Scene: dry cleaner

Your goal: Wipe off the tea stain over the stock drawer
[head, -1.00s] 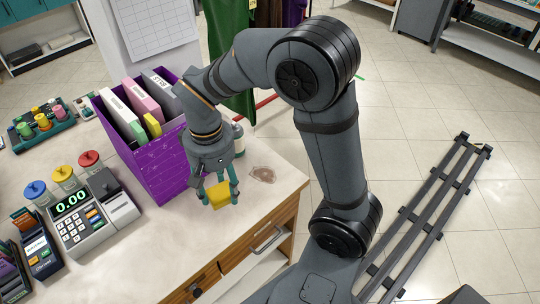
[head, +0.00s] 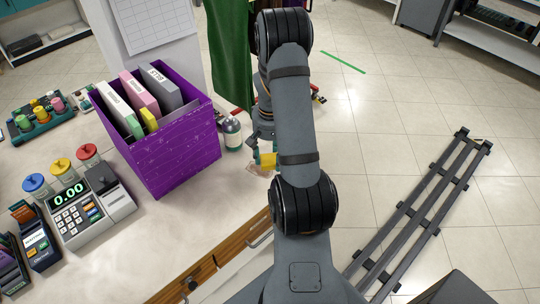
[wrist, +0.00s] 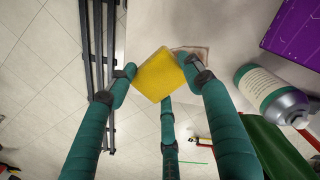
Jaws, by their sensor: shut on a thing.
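The yellow sponge (head: 267,160) is held by my gripper (head: 262,141) over the right end of the counter, partly hidden by my arm. In the wrist view the teal fingers (wrist: 160,80) are shut on the sponge (wrist: 158,75). The brownish tea stain (head: 255,168) shows beside and below the sponge in the head view, and its edge (wrist: 193,50) shows behind the sponge in the wrist view. I cannot tell whether the sponge touches it. A drawer front with a metal handle (head: 260,239) is below the counter edge; no label is readable.
A spray bottle (head: 232,134) stands close left of the gripper. A purple box of binders (head: 180,160) is further left, with a cash register (head: 92,212) beyond. The counter front (head: 200,220) is clear.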

